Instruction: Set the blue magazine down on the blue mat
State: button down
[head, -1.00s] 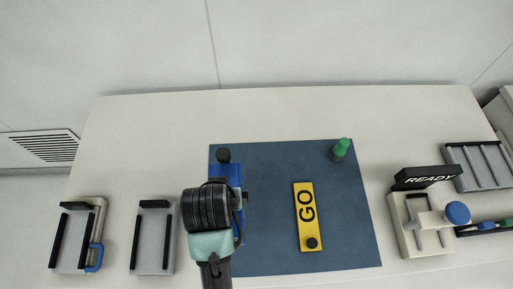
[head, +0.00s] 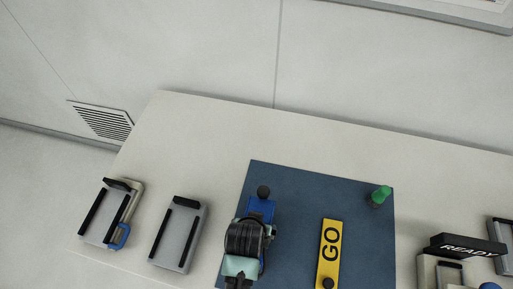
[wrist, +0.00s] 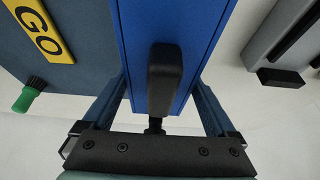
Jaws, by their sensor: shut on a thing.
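The blue magazine (head: 261,208) is at the left part of the blue mat (head: 300,192) in the head view, mostly hidden under my wrist. A black knob shows at its far end. My gripper (head: 247,240) is over the magazine. In the wrist view the magazine (wrist: 203,30) fills the upper middle, with a black handle along it, and my gripper (wrist: 155,118) is shut on it. The mat (wrist: 80,85) lies below and to the left there. I cannot tell whether the magazine touches the mat.
Two grey trays (head: 180,235) (head: 108,212) stand left of the mat. A READY sign (head: 467,245) stands at the right. The table behind the mat is clear.

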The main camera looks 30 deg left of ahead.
grip_release()
jog(key=shift+f, duration=0.1)
jog(key=v, duration=1.2)
jog(key=shift+b, duration=0.3)
jog(key=shift+w+r, duration=0.1)
jog(key=shift+r, duration=0.1)
